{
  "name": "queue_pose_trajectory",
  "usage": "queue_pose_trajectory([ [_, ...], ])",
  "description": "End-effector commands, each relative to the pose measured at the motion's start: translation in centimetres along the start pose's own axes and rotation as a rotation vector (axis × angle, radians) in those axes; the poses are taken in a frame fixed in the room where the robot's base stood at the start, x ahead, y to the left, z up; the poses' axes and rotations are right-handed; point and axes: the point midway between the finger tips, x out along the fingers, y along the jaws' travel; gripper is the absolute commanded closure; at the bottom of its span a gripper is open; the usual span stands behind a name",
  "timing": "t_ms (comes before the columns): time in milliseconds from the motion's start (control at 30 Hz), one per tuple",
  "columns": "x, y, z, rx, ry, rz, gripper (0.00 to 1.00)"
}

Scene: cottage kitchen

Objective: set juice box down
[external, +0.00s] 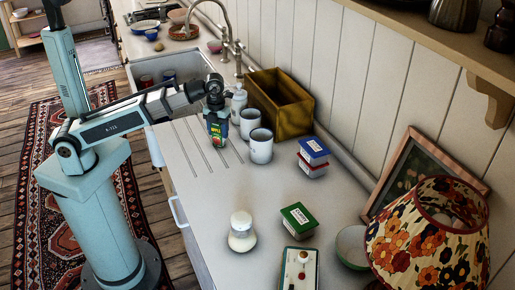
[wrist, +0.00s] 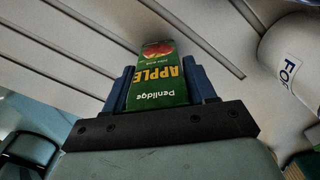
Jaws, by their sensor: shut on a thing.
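The juice box is a green carton with a red fruit picture and yellow "APPLE" lettering. My gripper (wrist: 160,85) is shut on the juice box (wrist: 158,62), with one blue finger on each side of it in the wrist view. In the external view the juice box (external: 217,138) hangs below my gripper (external: 216,118), over the grooved part of the white counter (external: 205,208). I cannot tell whether its bottom touches the counter.
White mugs (external: 261,147) stand just right of the juice box, before a wooden crate (external: 281,103). A sink (external: 172,70) lies behind. Stacked tubs (external: 313,155), a green-lidded tub (external: 298,220) and a white-topped jar (external: 241,232) stand nearer. The counter's middle is clear.

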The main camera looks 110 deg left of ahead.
Motion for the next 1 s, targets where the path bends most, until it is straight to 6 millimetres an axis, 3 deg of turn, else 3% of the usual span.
queue_pose_trajectory([
  [200,0.3,0.0,0.0,0.0,0.0,0.001,0.82],
  [233,0.3,0.0,0.0,0.0,0.0,0.001,0.44],
  [500,0.2,0.0,0.0,0.0,0.0,0.001,0.19],
  [767,0.1,0.0,0.0,0.0,0.0,0.0,0.19],
  [1000,-1.8,-0.1,0.1,0.0,0.0,-0.001,0.19],
])
